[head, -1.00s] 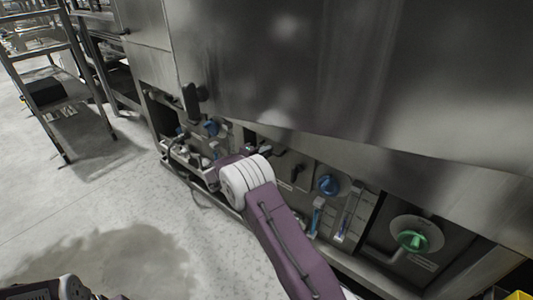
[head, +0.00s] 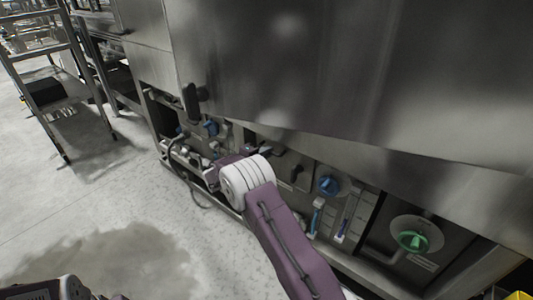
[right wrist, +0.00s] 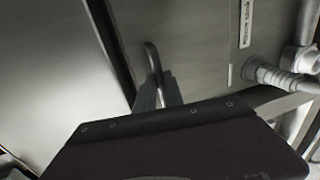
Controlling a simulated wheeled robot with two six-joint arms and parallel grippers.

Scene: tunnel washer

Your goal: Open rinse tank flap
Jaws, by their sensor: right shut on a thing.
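In the right wrist view my right gripper (right wrist: 158,97) is shut on a thin curved metal handle (right wrist: 151,57). The handle stands in front of a grey metal panel (right wrist: 190,45), which seems to be the flap. A label (right wrist: 246,22) is on its right side, too small to read surely. A dark seam runs along the panel's left edge. I cannot tell how far the flap stands open. In the head view my right gripper (head: 178,146) reaches low to the washer's left end, and the handle is too small to make out there. Only a part of my left arm shows at the bottom left.
The washer's large steel housing (head: 320,75) overhangs the low area. Blue (head: 328,185) and green (head: 412,241) knobs sit along its lower front. A pale pipe fitting (right wrist: 285,78) is right of the panel. A metal rack (head: 55,85) stands at the left; floor between is clear.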

